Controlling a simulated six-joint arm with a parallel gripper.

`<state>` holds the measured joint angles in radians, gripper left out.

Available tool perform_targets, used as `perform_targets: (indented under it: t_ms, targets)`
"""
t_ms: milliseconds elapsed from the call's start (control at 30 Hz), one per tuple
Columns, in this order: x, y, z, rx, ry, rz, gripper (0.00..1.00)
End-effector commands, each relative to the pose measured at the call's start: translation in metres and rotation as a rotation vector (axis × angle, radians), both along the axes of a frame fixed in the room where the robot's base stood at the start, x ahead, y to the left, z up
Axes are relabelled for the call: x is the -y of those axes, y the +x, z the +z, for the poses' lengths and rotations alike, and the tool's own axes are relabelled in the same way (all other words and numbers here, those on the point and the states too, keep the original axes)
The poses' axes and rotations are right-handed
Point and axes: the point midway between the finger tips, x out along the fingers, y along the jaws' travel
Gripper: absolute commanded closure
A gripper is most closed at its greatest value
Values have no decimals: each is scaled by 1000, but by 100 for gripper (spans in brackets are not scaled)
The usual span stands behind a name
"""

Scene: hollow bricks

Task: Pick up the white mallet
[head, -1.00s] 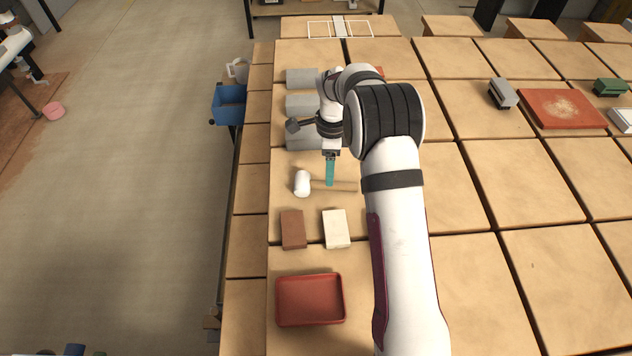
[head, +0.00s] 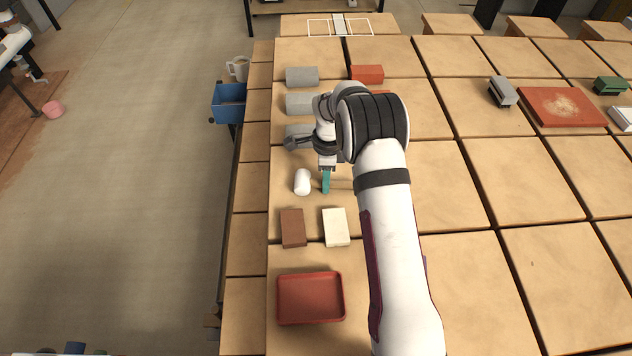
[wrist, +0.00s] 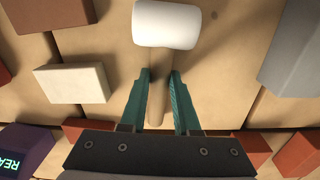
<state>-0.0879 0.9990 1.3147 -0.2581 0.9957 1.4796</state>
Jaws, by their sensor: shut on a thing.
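The white mallet (head: 302,182) shows by its white head on the left side of the tiled table in the head view; its handle is hidden there by my gripper (head: 326,186). In the wrist view its white head (wrist: 167,24) is beyond the fingertips. Its wooden handle (wrist: 157,100) runs between the two teal fingers. My gripper (wrist: 161,76) is shut on the handle close to the head. I cannot tell whether the mallet is clear of the table.
A brown brick (head: 293,228) and a cream brick (head: 336,227) lie nearer than the mallet, with a red tray (head: 310,324) beyond them towards me. Grey bricks (head: 302,76) stand behind. A blue bin (head: 229,102) hangs at the left edge.

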Motion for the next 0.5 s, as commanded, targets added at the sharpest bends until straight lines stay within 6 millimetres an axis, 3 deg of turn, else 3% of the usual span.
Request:
perform_targets:
  t_ms: [333,500]
  targets:
    - [0,0,1,1,0,0,100]
    - [0,1,16,2,0,0,100]
